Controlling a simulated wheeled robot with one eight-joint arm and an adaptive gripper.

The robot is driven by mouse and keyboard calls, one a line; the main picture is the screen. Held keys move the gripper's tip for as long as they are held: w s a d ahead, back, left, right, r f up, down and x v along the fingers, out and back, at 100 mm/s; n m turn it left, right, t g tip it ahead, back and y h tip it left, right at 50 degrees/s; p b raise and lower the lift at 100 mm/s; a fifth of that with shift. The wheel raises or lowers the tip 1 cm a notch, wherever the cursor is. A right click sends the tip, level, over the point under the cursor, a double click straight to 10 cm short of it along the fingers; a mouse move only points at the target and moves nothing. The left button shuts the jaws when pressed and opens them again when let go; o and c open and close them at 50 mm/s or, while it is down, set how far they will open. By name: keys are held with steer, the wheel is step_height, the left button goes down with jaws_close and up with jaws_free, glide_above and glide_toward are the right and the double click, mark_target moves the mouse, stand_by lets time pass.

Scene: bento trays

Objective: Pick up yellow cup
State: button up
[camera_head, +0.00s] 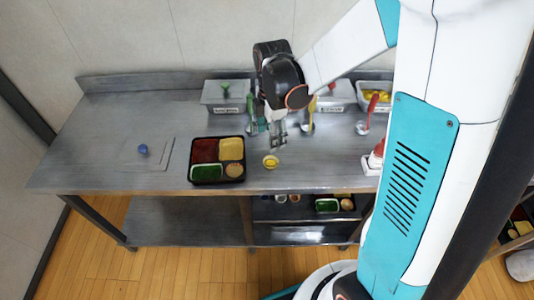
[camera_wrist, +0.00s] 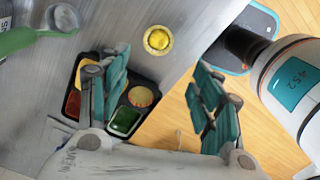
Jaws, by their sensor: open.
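The yellow cup (camera_head: 271,161) is a small round cup with a pale rim. It stands on the steel table, just right of the bento tray and near the front edge. In the wrist view the yellow cup (camera_wrist: 158,40) lies beyond my fingertips, toward the top of the picture. My gripper (camera_head: 279,138) hangs above the table, a little behind and above the cup. In the wrist view my gripper (camera_wrist: 160,95) has its two teal fingers wide apart with nothing between them.
The black bento tray (camera_head: 218,182) holds red, yellow, green and tan portions. A blue ball-like item (camera_head: 143,150) sits on a flat plate at left. A lower shelf (camera_head: 190,220) runs beneath.

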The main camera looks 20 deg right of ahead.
mark_target(271, 166)
step_height(271, 166, down, 14)
steer(key=b, duration=0.5)
steer(key=shift+d+r, duration=0.15)
steer(key=shift+r, duration=0.2)
steer(key=c, duration=0.7)
